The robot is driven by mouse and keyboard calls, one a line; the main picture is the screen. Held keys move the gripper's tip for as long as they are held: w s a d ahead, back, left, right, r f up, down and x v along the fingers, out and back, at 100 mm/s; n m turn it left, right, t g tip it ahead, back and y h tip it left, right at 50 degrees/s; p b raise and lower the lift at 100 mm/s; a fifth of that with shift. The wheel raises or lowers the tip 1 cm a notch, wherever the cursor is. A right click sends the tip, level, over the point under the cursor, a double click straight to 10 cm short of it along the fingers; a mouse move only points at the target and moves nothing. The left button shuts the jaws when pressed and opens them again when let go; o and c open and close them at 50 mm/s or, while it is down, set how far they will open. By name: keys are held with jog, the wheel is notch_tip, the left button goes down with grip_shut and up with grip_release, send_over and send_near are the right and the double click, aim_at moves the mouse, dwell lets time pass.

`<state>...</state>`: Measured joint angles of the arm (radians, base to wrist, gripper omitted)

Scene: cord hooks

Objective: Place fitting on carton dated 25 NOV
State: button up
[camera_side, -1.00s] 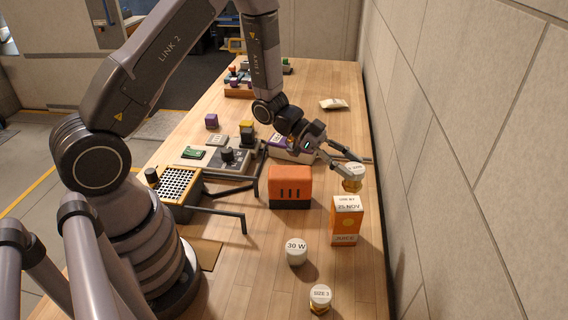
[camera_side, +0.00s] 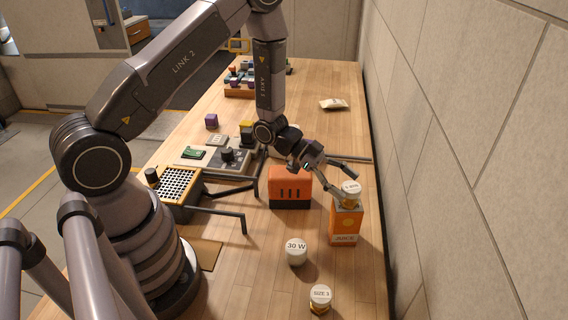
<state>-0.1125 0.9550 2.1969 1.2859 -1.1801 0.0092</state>
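The juice carton (camera_side: 344,229) is orange and stands upright right of centre. Its upper panel, where the earlier picture shows 25 NOV, is now covered. A small jar-like fitting with a white, labelled lid (camera_side: 351,188) and an amber body is over the carton's top; its label is too small to read. I cannot tell whether it touches the carton. My gripper (camera_side: 347,182) reaches in from the upper left, its two fingers spread around the fitting and holding it. The near finger hides part of the fitting's left side.
A white 30 W jar (camera_side: 297,251) and an amber SIZE 3 jar (camera_side: 320,298) stand in front. An orange-black box (camera_side: 290,188) is left of the carton. A dark hook bar (camera_side: 222,212) juts rightward. The wall rises just right of the table.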

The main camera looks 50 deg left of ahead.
jog(key=shift+r, duration=0.2)
jog(key=v, duration=1.2)
jog(key=w+a+r+n+t+y, duration=0.35)
jog(key=w+a+r+y, duration=0.25)
jog(key=r+y, duration=0.35)
jog(key=s+a+r+n+y, duration=0.3)
jog(key=s+r+n+y, duration=0.15)
jog(key=r, duration=0.35)
jog(key=s+d+r+n+g, duration=0.1)
jog(key=s+d, duration=0.1)
jog(key=s, duration=0.5)
jog(key=s+d+r+n+g+h, duration=0.1)
jog(key=s+d+n, duration=0.1)
jog(key=s, duration=0.6)
jog(key=s+d+r+n+g, duration=0.1)
jog(key=s+d+r+n, duration=0.1)
jog(key=s, duration=0.5)
jog(key=shift+s+d+h, duration=0.25)
jog(key=shift+h, duration=0.05)
